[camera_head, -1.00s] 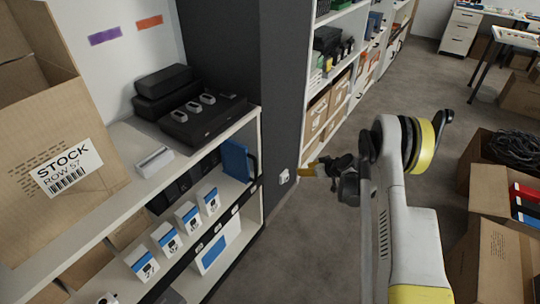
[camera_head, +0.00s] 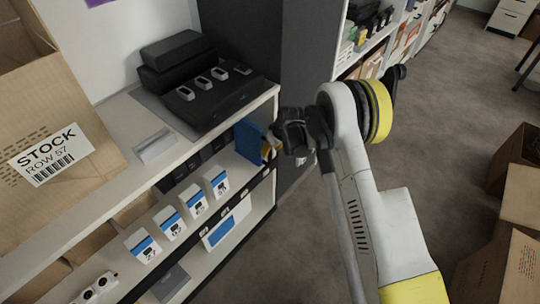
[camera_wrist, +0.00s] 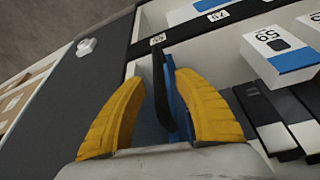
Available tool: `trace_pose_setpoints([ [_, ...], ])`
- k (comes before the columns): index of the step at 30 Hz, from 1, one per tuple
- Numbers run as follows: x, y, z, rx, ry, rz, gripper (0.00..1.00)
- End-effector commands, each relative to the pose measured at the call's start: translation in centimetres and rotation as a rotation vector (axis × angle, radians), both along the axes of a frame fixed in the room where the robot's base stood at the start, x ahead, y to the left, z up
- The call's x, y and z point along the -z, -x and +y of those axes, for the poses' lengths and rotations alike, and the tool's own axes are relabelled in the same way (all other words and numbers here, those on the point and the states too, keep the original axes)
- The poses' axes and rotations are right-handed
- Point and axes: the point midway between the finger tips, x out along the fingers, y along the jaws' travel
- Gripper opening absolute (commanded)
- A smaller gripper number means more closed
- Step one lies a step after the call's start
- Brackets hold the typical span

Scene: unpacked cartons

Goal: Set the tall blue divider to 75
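The tall blue divider (camera_head: 247,138) stands upright near the far end of the middle shelf. Its black handle (camera_wrist: 159,85) faces out over the front rail. My gripper (camera_head: 267,150) is at the divider's front edge. In the wrist view my gripper (camera_wrist: 160,78) has its two yellow fingers apart, one on each side of the handle, with gaps visible. The black front rail (camera_head: 232,205) carries small white number tags. One tag (camera_wrist: 158,39) lies close by the divider's foot; its number is hard to read.
Several white-and-blue numbered boxes (camera_head: 217,184) stand along the same shelf, left of the divider. A dark end panel (camera_wrist: 85,85) is close beside my gripper. A large STOCK carton (camera_head: 35,195) and black devices (camera_head: 205,100) are on the shelf above.

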Motion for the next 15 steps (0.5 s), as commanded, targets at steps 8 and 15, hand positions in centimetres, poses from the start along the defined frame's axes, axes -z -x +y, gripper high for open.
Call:
trace_pose_setpoints([
  [8,2.3,-0.7,0.6,0.000,-0.001,-0.001,0.38],
  [15,2.3,-0.7,0.6,0.000,-0.001,-0.001,0.38],
])
